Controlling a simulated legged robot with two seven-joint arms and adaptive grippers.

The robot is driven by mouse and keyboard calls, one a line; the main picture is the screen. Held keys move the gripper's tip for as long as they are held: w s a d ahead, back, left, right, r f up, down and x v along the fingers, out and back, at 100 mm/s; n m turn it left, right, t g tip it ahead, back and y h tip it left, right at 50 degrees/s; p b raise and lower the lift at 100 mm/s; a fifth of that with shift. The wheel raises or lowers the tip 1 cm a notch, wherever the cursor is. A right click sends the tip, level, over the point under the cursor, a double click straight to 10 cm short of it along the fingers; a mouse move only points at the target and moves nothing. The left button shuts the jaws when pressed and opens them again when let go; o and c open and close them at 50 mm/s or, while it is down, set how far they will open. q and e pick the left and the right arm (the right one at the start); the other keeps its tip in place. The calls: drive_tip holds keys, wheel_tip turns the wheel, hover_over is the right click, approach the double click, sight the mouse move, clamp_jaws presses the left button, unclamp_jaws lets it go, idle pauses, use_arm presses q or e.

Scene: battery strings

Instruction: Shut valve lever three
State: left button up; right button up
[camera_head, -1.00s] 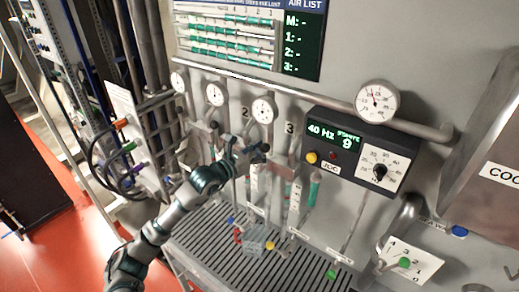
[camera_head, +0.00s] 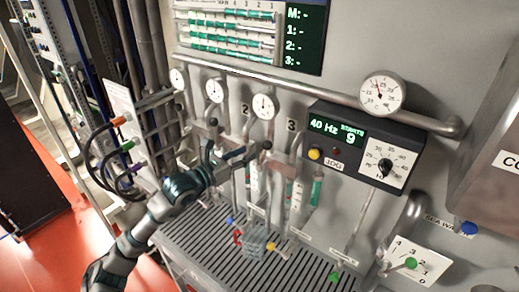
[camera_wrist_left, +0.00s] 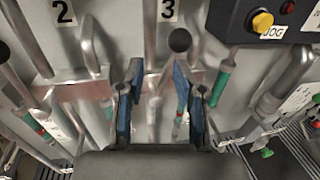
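In the left wrist view, the black knob (camera_wrist_left: 180,40) sits below the "3" label, beyond the fingertips. My left gripper (camera_head: 231,157) is just left of the knob in the head view. In the left wrist view its two blue-padded fingers (camera_wrist_left: 158,75) are spread apart, with pipework visible behind the gap. I see no clear contact with the knob. The fingers hide part of the lower pipework. My right gripper is not in view.
A control box (camera_head: 362,148) reading 40 Hz projects right of the lever. Round gauges (camera_head: 264,106) line the pipe above. Another black-knobbed lever (camera_head: 213,122) is to the left, near the "2" label. Sample tubes (camera_head: 317,186) hang over a slatted grate (camera_head: 215,244).

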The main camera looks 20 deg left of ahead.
use_arm(q)
drive_tip(key=b+v, duration=0.9)
drive_tip(key=v, duration=0.4)
drive_tip(key=shift+r, duration=0.25)
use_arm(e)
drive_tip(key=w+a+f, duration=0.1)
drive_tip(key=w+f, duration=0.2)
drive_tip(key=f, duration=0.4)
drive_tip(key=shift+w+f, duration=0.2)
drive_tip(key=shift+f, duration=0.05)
use_arm(q)
drive_tip(key=shift+a, duration=0.1)
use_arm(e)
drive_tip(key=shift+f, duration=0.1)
